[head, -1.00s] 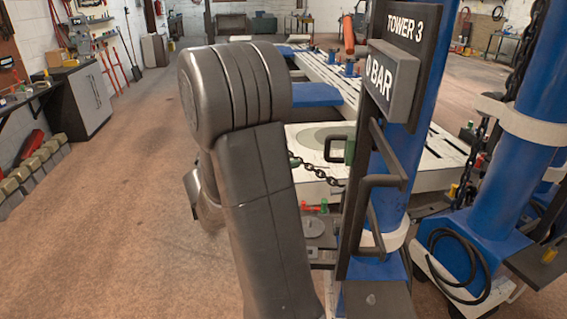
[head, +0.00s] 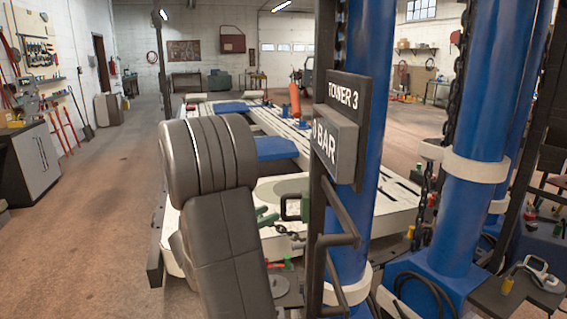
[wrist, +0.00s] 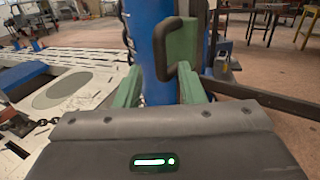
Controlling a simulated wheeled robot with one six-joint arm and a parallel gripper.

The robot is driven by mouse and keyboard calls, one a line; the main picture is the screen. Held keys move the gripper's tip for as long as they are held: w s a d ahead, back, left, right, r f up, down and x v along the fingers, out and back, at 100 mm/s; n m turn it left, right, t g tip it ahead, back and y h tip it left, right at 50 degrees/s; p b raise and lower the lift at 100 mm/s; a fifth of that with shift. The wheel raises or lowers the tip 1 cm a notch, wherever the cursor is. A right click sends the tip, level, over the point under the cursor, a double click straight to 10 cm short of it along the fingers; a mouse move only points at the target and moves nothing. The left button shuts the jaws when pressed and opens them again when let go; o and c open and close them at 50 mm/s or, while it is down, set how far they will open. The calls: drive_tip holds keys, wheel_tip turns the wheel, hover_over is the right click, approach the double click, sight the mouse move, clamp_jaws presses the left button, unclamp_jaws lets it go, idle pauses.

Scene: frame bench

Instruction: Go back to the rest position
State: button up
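My gripper's two green fingers (wrist: 158,88) stand apart in the wrist view, open with nothing held between them. Beyond them are the blue tower post (wrist: 150,30) and a dark bent handle (wrist: 160,48) on a green plate (wrist: 183,45). The handle appears close to the right finger; I cannot tell whether they touch. In the head view my arm is folded upright in front, and a green finger (head: 265,215) shows to its right. The handle's green plate (head: 306,208) is beside it, left of the Tower 3 post (head: 370,110). The rest of my gripper is hidden behind my arm.
A Tower 3 sign (head: 343,98) and dark grab bars (head: 338,238) stand close right of my arm. A second blue post (head: 475,125) is farther right. A white lift platform (head: 385,215) lies behind. Open floor (head: 90,240) is at left.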

sight(281, 208)
drive_tip(key=shift+p+x, duration=0.5)
drive_tip(key=shift+x, duration=2.75)
